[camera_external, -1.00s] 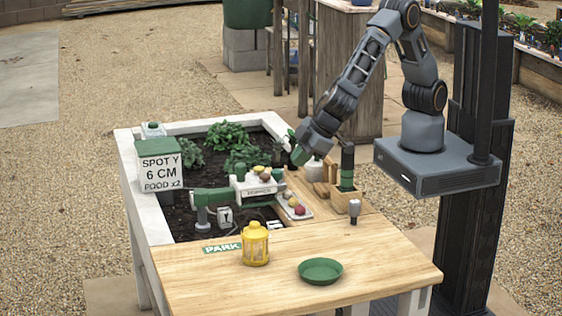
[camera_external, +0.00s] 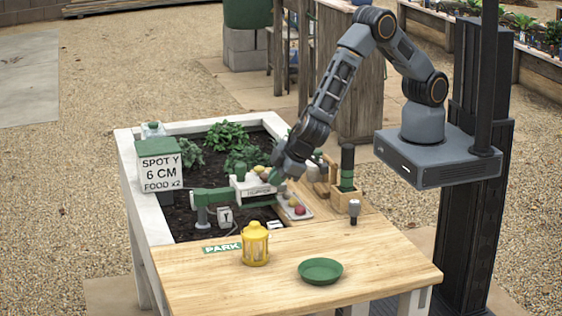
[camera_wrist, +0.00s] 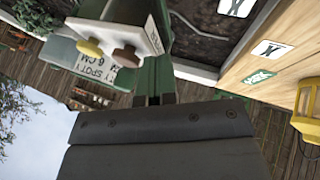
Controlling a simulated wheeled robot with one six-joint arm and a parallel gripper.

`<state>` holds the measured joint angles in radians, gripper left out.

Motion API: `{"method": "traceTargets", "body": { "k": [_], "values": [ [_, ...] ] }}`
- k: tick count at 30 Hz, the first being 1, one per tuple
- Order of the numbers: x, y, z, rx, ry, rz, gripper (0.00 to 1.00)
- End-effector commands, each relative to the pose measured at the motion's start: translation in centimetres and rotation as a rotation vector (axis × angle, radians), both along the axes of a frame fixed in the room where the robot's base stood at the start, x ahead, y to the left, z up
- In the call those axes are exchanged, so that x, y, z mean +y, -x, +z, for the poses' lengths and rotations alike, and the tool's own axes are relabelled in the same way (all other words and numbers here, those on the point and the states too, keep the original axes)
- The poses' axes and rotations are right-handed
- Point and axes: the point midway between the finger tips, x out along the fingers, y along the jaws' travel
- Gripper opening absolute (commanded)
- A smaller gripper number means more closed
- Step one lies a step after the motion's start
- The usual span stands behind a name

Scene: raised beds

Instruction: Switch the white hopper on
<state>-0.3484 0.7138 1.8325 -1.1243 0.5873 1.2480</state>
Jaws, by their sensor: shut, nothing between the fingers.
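A white, trough-like body (camera_external: 258,187), seemingly the hopper, sits on the green arm over the soil bed. Its front label is too small to read surely. Yellowish round things show at its top. In the wrist view a white box-like part (camera_wrist: 128,22) carries two round knobs, one olive (camera_wrist: 89,47) and one brown (camera_wrist: 126,56); I cannot tell whether either is its switch. My gripper (camera_external: 277,178) is shut and empty, close to the hopper's right end.
A sign box (camera_external: 160,172) stands left of the bed. A small white box with a dark mark (camera_external: 224,214) sits below the green arm. A yellow lantern (camera_external: 256,246) and green dish (camera_external: 320,270) stand in front.

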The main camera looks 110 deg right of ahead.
Motion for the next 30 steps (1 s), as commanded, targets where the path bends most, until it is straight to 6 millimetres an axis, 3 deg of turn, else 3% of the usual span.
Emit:
{"method": "traceTargets", "body": {
  "k": [6, 23, 30],
  "values": [
    [-1.3, -0.2, -0.2, 0.001, 0.0, 0.0, 0.0],
    [-1.9, -0.1, -0.4, -0.001, 0.0, 0.013, 0.0],
    [-4.2, 0.5, -1.0, -0.004, 0.0, 0.123, 0.0]
  ]
}}
